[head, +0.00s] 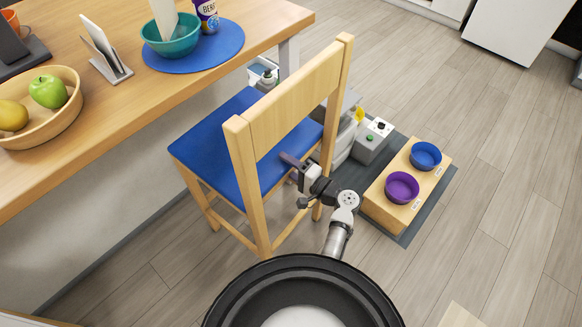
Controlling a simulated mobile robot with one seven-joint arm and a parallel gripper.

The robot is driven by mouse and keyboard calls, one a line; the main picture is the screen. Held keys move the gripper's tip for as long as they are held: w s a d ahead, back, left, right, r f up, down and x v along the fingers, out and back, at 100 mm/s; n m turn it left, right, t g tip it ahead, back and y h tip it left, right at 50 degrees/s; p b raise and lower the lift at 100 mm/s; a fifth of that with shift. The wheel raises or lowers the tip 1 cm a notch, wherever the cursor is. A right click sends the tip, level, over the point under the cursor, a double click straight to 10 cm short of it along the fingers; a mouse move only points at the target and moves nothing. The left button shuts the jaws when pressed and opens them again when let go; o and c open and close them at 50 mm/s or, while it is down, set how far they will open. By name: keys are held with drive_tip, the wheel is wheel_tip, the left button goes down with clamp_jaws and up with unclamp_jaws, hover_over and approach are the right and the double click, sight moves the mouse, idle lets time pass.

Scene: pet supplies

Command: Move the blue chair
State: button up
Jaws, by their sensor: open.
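The blue chair (222,141) has a light wooden frame, a blue seat and a wooden backrest (292,98). It stands upright beside the wooden table, its seat partly at the table's edge and its back toward me. My gripper (289,166) is at the right side of the chair, close to the right backrest post and the seat. Its jaws are open; I cannot tell whether they touch the chair. Part of the seat is hidden behind the backrest.
The table (140,90) holds a fruit bowl (62,125) and a teal bowl (171,47) on a blue mat. Right of the chair, a wooden feeder stand (379,207) with purple (402,187) and blue (425,155) bowls sits on a grey mat. The floor further right is clear.

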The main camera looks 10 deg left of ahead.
clamp_jaws()
idle(1.4)
